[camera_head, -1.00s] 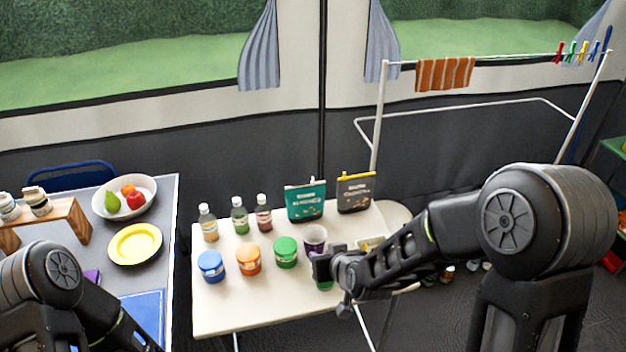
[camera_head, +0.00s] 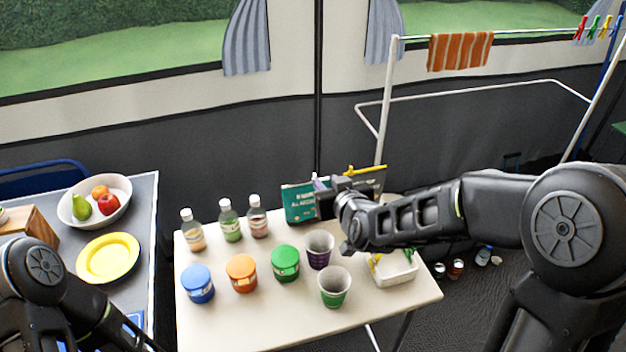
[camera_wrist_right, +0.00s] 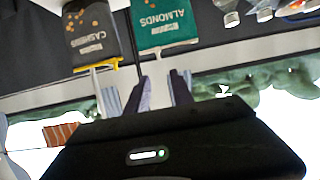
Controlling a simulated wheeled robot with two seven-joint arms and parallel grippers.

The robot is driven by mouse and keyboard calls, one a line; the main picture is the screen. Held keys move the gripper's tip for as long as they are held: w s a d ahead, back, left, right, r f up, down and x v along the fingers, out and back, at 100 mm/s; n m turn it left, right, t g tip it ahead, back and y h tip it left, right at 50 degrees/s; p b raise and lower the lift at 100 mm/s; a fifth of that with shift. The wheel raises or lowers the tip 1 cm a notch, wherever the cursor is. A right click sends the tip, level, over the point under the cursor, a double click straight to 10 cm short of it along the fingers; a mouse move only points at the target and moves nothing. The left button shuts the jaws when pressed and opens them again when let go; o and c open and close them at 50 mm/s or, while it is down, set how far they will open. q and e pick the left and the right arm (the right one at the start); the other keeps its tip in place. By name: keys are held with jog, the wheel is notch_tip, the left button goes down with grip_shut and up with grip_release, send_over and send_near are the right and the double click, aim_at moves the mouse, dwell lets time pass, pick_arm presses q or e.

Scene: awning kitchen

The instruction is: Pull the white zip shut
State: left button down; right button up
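The teal almonds bag (camera_head: 297,204) stands at the back of the cream table, its right part covered by my right gripper (camera_head: 322,184). Its top edge, where the white zip runs, shows only faintly there. In the right wrist view, upside down, the almonds bag (camera_wrist_right: 166,22) shows with a pale strip, the white zip (camera_wrist_right: 160,49), along its top edge. My right gripper (camera_wrist_right: 163,90) is open and empty, its fingers apart below the bag in that picture. The dark cashews bag (camera_wrist_right: 90,32) has a yellow zip (camera_head: 365,169). My left gripper is out of view.
A white tub (camera_head: 394,269) is at the right. A drying rack (camera_head: 382,120) stands behind the table. A grey table with a fruit bowl (camera_head: 75,216) is at left.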

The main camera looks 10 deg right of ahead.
aim_at(315, 175)
jog(key=shift+w+f, duration=0.45)
jog(key=shift+f, duration=0.2)
jog(key=shift+s, duration=0.1)
jog(key=shift+x, duration=3.95)
jog(key=shift+r+b, duration=0.1)
jog(key=shift+b, duration=0.2)
jog(key=shift+c, duration=0.2)
